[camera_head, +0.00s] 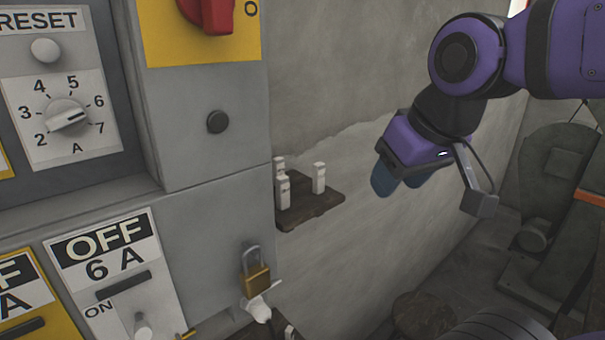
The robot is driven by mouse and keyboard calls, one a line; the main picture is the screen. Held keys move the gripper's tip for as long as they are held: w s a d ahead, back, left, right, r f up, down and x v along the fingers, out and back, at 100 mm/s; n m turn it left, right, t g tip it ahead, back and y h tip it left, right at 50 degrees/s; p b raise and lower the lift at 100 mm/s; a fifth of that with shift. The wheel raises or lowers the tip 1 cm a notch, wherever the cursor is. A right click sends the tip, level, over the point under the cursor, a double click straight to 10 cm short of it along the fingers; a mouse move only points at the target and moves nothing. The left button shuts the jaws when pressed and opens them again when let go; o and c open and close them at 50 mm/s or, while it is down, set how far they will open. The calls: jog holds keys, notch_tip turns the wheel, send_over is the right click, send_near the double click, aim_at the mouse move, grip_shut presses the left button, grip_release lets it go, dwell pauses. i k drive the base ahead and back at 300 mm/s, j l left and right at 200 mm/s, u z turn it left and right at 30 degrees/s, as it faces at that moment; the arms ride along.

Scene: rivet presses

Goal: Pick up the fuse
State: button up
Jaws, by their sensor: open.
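Several small white fuse-like pieces stand upright on a dark wooden shelf (296,214) on the wall, right of the grey cabinet. One white fuse (283,190) stands at the front left of the shelf and another fuse (319,178) at the right; a third is partly hidden behind the front one. I cannot tell which one is the task's fuse. My gripper (398,180), with blue fingertips, is in the air to the right of the shelf, apart from the fuses. It is open, and no held object shows between the fingers.
The grey cabinet (203,235) fills the left, with a brass padlock (255,281) and a white piece below it. A round wooden stool (424,315) stands low at the centre. Grey machinery (553,200) is at the right. The air between shelf and gripper is clear.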

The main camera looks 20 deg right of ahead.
aim_at(319, 168)
jog(key=j+u, duration=0.85)
jog(key=u, duration=0.15)
jog(key=z, duration=1.5)
jog(key=k+j+z, duration=0.2)
jog(key=k+j, duration=0.05)
jog(key=k, duration=0.1)
